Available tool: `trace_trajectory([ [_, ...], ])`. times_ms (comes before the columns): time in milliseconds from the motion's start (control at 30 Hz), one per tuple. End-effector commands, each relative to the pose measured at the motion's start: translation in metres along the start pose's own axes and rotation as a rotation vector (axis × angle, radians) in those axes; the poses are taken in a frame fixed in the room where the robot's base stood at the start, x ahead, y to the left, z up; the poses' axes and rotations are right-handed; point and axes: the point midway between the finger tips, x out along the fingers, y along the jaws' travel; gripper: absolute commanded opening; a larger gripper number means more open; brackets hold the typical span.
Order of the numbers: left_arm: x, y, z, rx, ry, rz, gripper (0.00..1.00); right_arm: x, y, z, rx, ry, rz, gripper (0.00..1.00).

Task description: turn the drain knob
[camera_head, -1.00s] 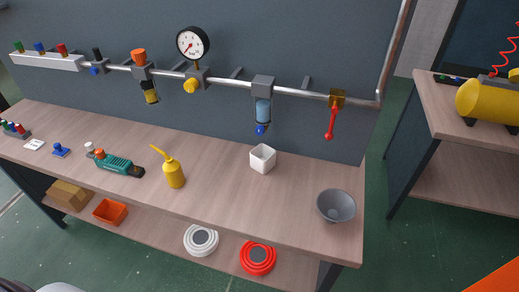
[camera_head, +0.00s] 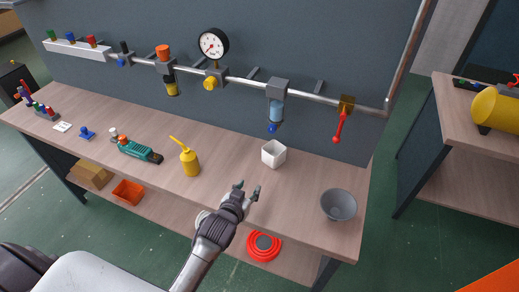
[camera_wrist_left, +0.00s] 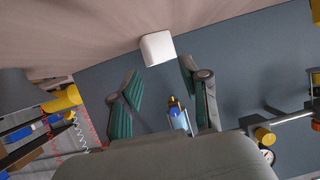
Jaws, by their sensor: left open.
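The drain knob (camera_head: 272,127) is a small blue knob under the clear blue bowl (camera_head: 277,108) of a filter on the wall pipe. My left gripper (camera_head: 248,189) is open and empty above the bench's front edge, below and apart from the knob in the head view. In the left wrist view, the open fingers (camera_wrist_left: 160,73) frame the blue bowl (camera_wrist_left: 179,119), which shows small beyond them. My right gripper is not in view.
A white square cup (camera_head: 273,154) stands on the bench (camera_head: 222,190) below the filter. A grey bowl (camera_head: 338,205) is to the right and a yellow oil can (camera_head: 190,161) to the left. A red lever (camera_head: 339,127) hangs from the pipe on the right.

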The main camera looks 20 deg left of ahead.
Motion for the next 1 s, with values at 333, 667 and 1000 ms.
trace_trajectory([
  [333, 0.027, 0.007, -0.113, -0.032, 0.395, 0.036, 0.46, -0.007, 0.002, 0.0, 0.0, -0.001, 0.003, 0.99],
  [667, 0.055, 0.008, -0.128, -0.032, 0.423, 0.041, 0.46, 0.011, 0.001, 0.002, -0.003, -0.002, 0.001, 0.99],
  [1000, 0.103, 0.01, -0.148, -0.032, 0.422, 0.041, 0.46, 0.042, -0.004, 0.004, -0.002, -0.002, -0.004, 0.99],
])
